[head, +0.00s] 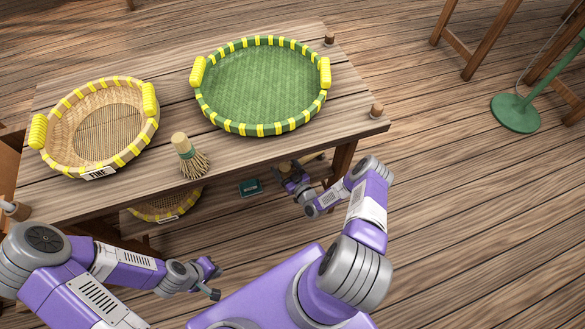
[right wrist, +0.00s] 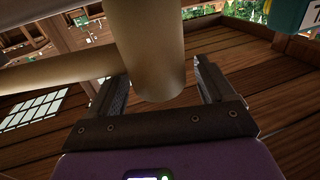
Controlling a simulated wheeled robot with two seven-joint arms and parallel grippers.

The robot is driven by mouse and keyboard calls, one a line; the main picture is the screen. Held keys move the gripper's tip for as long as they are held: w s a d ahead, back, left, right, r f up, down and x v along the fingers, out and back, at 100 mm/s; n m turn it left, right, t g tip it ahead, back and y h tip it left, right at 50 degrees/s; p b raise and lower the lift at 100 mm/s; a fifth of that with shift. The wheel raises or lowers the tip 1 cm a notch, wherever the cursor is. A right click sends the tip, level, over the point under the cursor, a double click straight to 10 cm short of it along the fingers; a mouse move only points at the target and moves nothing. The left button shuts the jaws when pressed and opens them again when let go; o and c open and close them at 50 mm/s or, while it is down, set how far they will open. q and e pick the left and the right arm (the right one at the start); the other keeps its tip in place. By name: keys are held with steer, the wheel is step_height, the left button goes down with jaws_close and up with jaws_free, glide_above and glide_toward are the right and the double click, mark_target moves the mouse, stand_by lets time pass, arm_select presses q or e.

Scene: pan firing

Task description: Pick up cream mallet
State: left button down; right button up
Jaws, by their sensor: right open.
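A cream cylindrical piece (right wrist: 150,55), which looks like part of the cream mallet, fills the upper middle of the right wrist view, its rounded end toward the camera. A second cream bar (right wrist: 50,76) runs off to the left behind it. My right gripper (right wrist: 157,82) is open, with one finger on each side of the cream piece; I cannot tell if they touch it. In the head view my right gripper (head: 291,173) is just past the table's front edge, and the mallet is not clear there. My left gripper (head: 210,279) looks open and empty, in front of the table.
The wooden table (head: 155,205) holds a tan basket (head: 115,163), a green basket (head: 318,108) and a small upright brush (head: 190,158). A basket (head: 165,207) and a teal box (head: 250,188) sit below. A green stand base (head: 516,113) is at right; the floor between is clear.

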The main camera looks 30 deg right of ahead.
steer(key=shift+c, duration=0.4)
steer(key=c, duration=1.3)
steer(key=shift+r, duration=0.1)
steer(key=shift+a+r+p, duration=0.2)
steer(key=shift+r+p, duration=0.2)
steer(key=shift+p, duration=0.05)
step_height(320, 180, up, 7)
steer(key=p, duration=0.3)
steer(key=shift+p, duration=0.3)
steer(key=s+a+p, duration=0.1)
steer(key=a+p, duration=0.1)
steer(key=a, duration=1.7)
steer(key=shift+a+f+p, duration=0.3)
steer(key=shift+f, duration=0.15)
steer(key=shift+s, duration=0.1)
